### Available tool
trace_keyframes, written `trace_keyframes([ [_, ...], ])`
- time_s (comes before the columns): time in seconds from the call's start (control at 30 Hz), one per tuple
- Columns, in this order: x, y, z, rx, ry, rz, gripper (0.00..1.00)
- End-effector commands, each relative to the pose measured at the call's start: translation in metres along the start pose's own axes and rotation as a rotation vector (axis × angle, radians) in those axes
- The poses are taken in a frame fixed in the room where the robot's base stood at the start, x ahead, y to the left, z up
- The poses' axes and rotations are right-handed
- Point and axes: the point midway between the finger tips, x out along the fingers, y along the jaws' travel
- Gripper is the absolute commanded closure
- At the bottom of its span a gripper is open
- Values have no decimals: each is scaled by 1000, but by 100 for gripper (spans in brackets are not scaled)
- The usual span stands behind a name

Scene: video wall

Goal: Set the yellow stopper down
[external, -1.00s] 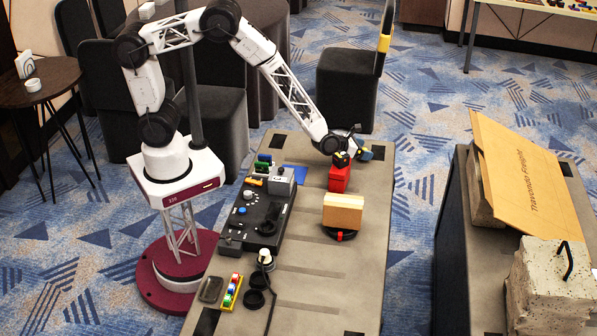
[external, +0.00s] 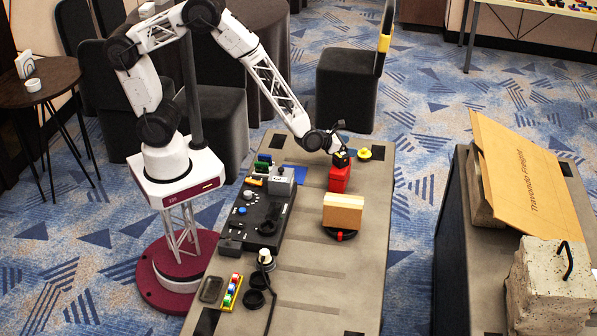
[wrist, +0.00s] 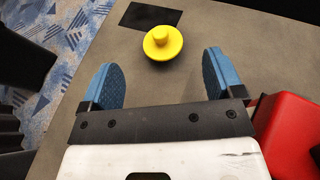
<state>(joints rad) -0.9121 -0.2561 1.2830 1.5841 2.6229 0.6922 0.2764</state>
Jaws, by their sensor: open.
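The yellow stopper (wrist: 163,43), a round disc with a knob on top, rests upright on the grey table near a dark square patch. It also shows in the external view (external: 364,153) near the table's far end, right of the red block. My gripper (wrist: 161,80) is open and empty, its two blue fingers spread wide. The stopper lies beyond the fingertips, apart from them. In the external view my gripper is just above and behind the red block, its fingers mostly hidden.
The red block (external: 339,179) stands close beside my gripper. A tan block (external: 343,211) sits on a round dark base nearer the camera. A black control panel (external: 262,215) lies along the table's left side. The table's right strip is clear.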

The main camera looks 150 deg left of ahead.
Motion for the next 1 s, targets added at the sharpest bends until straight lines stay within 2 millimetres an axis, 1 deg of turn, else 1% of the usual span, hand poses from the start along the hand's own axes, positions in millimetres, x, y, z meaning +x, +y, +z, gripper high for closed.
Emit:
trace_keyframes([
  [0.03,-7,0,1,0,-1,-1,13],
  [0.2,-26,0,1,-1,-2,0,13],
  [0.4,-40,0,1,0,-1,0,13],
  [0.6,-45,0,0,0,0,0,13],
  [1.0,-45,0,0,0,0,0,13],
])
